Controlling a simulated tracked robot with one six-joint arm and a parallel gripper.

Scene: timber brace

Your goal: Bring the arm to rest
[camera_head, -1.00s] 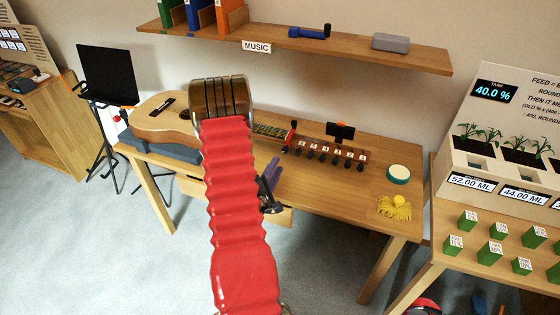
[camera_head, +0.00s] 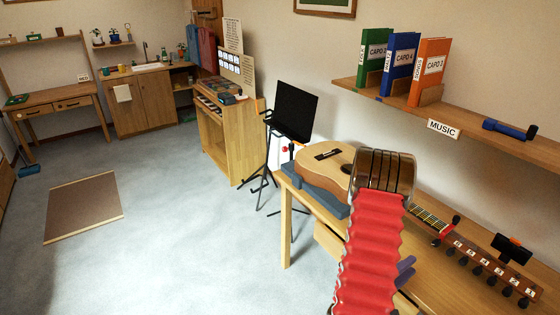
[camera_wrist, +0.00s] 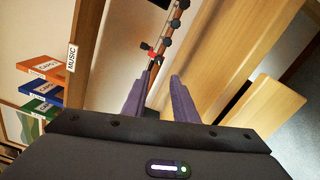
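My arm with its red ribbed sleeve (camera_head: 372,250) rises in front of the music desk in the head view. My gripper (camera_wrist: 161,76) shows in the wrist view as two purple fingers, apart with nothing between them. In the head view only a bit of purple finger shows beside the sleeve; the rest is hidden behind my arm. The guitar (camera_head: 325,166) lies on the desk, its body left of my arm and its headstock (camera_head: 490,272) right of it. My arm hides its middle.
The music desk (camera_head: 440,290) is close below my arm, and the music shelf (camera_head: 470,122) is at the right. A black music stand (camera_head: 290,112) stands left of the desk. Open grey floor (camera_head: 190,230) with a brown mat (camera_head: 84,207) lies to the left.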

